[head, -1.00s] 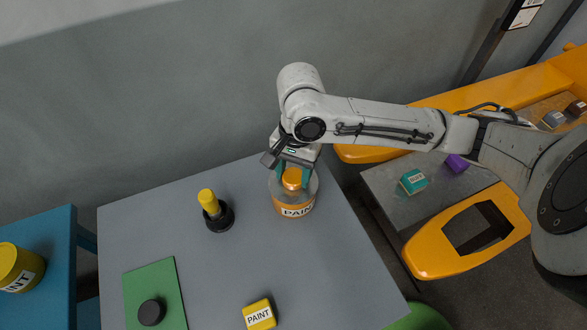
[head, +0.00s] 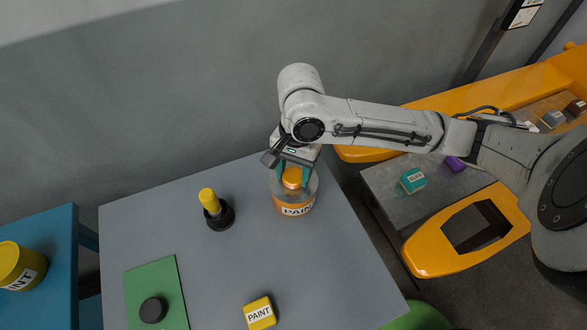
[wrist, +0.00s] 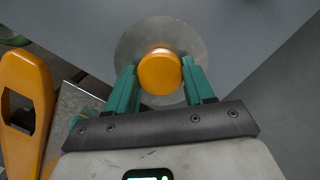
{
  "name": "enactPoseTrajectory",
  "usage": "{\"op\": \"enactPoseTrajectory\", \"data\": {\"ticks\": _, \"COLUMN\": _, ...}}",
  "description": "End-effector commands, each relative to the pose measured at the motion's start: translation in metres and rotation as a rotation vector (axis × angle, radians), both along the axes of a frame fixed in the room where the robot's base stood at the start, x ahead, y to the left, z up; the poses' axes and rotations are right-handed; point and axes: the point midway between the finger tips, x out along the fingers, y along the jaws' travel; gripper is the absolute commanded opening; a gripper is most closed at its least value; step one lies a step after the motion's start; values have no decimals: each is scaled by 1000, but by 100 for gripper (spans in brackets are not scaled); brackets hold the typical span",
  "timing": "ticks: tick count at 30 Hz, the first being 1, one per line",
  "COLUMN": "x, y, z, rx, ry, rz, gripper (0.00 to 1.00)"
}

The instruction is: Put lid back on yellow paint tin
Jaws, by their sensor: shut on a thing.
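A yellow paint tin (head: 20,266) stands at the far left on a blue table; part of it is cut off by the picture edge, and I cannot tell whether its top is open. An orange tin labelled PAINT (head: 295,207) stands on the grey table. A grey round lid (wrist: 133,50) with an orange knob (wrist: 159,73) is over the orange tin; it looks seated on the tin. My gripper (wrist: 159,78) points down with its green fingers on both sides of the knob, shut on it. The knob also shows in the head view (head: 292,178).
On the grey table (head: 150,222) are a black-based piece with a yellow top (head: 209,201), a yellow PAINT block (head: 260,313) and a black disc (head: 153,309) on a green mat (head: 172,280). A gap separates the blue table (head: 58,228). A wall stands behind.

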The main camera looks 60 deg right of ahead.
Motion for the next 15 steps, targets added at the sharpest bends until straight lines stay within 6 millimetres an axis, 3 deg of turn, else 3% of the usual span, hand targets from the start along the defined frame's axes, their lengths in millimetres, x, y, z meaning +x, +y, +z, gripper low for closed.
{"op": "enactPoseTrajectory", "data": {"ticks": 5, "x": 0, "y": 0, "z": 0, "rx": 0, "ry": 0, "rz": 0, "gripper": 22}}
{"op": "enactPoseTrajectory", "data": {"ticks": 6, "x": 0, "y": 0, "z": 0, "rx": 0, "ry": 0, "rz": 0, "gripper": 56}}
{"op": "enactPoseTrajectory", "data": {"ticks": 15, "x": 0, "y": 0, "z": 0, "rx": 0, "ry": 0, "rz": 0, "gripper": 82}}
